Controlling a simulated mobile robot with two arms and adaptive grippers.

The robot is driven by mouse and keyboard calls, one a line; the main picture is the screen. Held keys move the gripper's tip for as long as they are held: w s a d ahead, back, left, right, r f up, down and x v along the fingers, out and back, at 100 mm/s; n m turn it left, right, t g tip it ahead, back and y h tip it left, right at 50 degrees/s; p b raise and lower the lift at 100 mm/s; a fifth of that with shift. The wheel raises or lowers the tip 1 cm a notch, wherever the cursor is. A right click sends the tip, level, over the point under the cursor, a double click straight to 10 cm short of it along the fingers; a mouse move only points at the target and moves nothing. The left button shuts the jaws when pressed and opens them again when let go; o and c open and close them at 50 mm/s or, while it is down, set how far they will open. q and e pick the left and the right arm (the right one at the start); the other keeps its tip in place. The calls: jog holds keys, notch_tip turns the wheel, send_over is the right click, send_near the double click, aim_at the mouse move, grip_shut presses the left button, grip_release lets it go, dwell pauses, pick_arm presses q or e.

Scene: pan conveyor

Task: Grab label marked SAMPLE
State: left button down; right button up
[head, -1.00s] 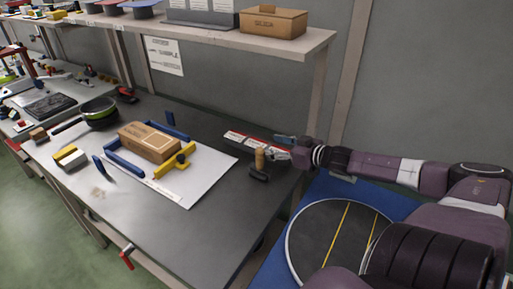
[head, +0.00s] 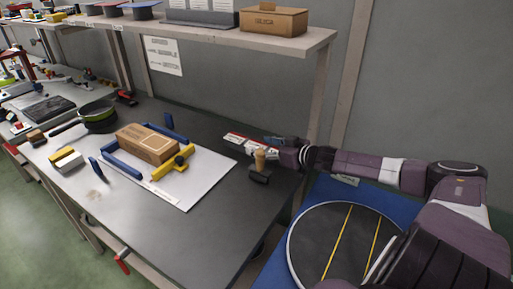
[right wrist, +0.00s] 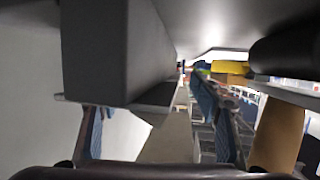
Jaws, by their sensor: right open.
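My right gripper (head: 270,147) is open at the back right of the dark workbench. It is over or beside a low red-and-white label strip (head: 238,138), whose right part it hides. The print on this strip is too small to read. In the right wrist view, the blue-padded fingers of my right gripper (right wrist: 155,122) stand apart, with a pale beige surface (right wrist: 168,142) between them; I cannot tell whether it is a label. A printed sheet (head: 163,56) hangs on the wall below the shelf, its text blurred. My left gripper is out of view.
A wooden-handled stamp (head: 259,160) stands just in front of my right gripper. A cardboard box (head: 148,143) lies between blue and yellow guides on a white sheet (head: 185,195). A pan (head: 97,113) sits behind left. The shelf (head: 215,37) overhangs the bench. The bench front is clear.

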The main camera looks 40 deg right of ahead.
aim_at(257, 145)
jog(key=shift+x, duration=1.2)
jog(key=shift+c, duration=0.2)
jog(key=c, duration=0.8)
